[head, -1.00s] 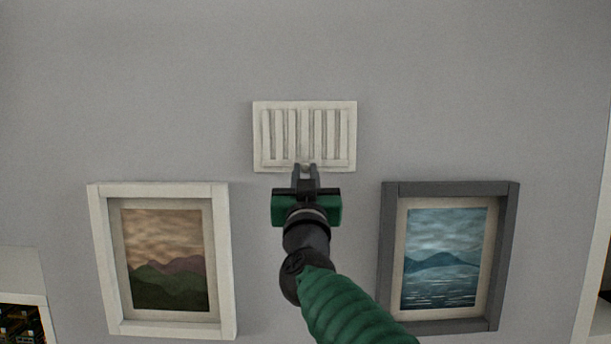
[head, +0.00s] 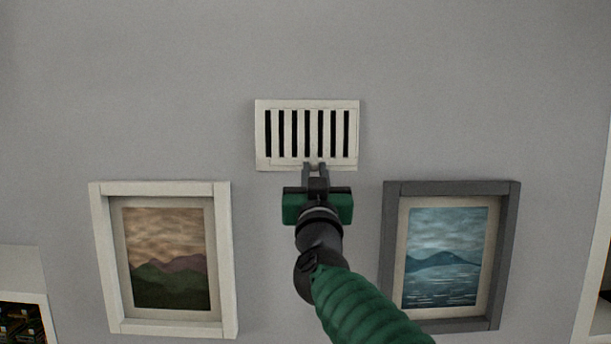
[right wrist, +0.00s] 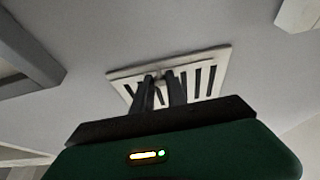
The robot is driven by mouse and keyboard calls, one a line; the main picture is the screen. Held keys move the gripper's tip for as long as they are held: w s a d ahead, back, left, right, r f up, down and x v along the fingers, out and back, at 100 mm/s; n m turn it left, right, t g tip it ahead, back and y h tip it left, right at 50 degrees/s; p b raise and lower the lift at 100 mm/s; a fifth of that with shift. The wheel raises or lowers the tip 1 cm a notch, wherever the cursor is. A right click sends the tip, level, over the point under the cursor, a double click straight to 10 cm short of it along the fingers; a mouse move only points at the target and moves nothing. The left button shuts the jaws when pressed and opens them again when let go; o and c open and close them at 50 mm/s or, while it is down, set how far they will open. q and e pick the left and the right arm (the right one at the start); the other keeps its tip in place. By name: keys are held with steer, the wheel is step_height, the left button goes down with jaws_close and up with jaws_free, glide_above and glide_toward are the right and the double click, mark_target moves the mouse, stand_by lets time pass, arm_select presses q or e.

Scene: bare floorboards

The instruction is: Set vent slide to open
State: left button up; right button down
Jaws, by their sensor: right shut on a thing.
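The white wall vent (head: 259,135) is mounted on the grey wall, and its vertical slots show black between white bars. It also shows in the right wrist view (right wrist: 220,73). My right gripper (head: 315,168) is at the vent's lower edge, a little right of its middle, with its fingers shut on the small vent slide knob. The knob is mostly hidden between the fingertips; a bit of it shows in the right wrist view (right wrist: 157,76). My left gripper is not in view.
A white-framed mountain picture (head: 166,258) hangs below left of the vent. A dark grey-framed lake picture (head: 446,258) hangs below right, close to my right arm. White shelving (head: 22,268) stands at the lower left. The wall above the vent is clear.

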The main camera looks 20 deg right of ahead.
steer(key=c, duration=1.5)
jaws_free()
steer(key=shift+s, duration=0.1)
steer(key=shift+o, duration=0.8)
steer(key=shift+s+d+r, duration=0.1)
steer(key=shift+s+d, duration=0.05)
steer(key=shift+d, duration=0.05)
steer(key=shift+s+a+f, duration=0.1)
steer(key=shift+s+f, duration=0.05)
steer(key=shift+f, duration=0.1)
steer(key=b+v, duration=0.7)
steer(key=v, duration=0.9)
steer(key=shift+s, duration=0.1)
